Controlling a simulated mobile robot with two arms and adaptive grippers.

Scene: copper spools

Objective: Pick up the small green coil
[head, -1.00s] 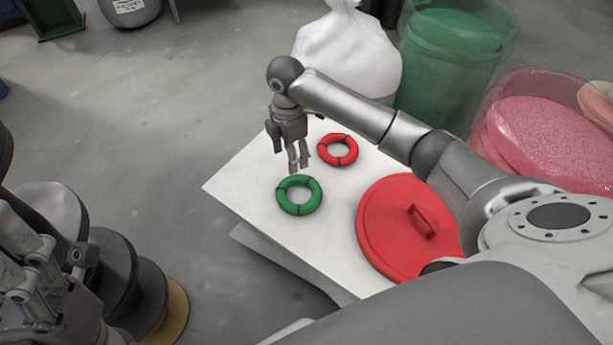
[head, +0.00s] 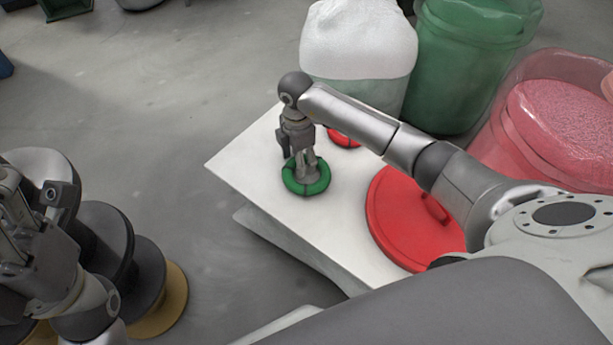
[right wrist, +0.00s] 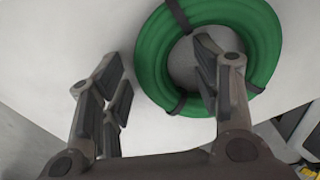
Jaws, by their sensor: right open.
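The small green coil (head: 292,181) lies flat on a white tabletop (head: 240,165), with dark bands around it. It also fills the upper part of the right wrist view (right wrist: 150,62). My right gripper (head: 308,176) is open and low over the coil in the head view. In the right wrist view, one finger of my right gripper (right wrist: 162,75) reaches over the hole of the coil and the other is outside its left side. The coil's near-left rim lies between them. My left gripper (head: 38,235) is at the left edge, away from the table; its jaw opening is unclear.
A red coil (head: 343,141) lies just behind, partly hidden by my right arm. A red lid (head: 395,215) with a handle lies to the right. A white bag (head: 358,45), a green bin (head: 465,65) and a pink-filled container (head: 555,110) stand behind. Dark spools (head: 135,285) stand lower left.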

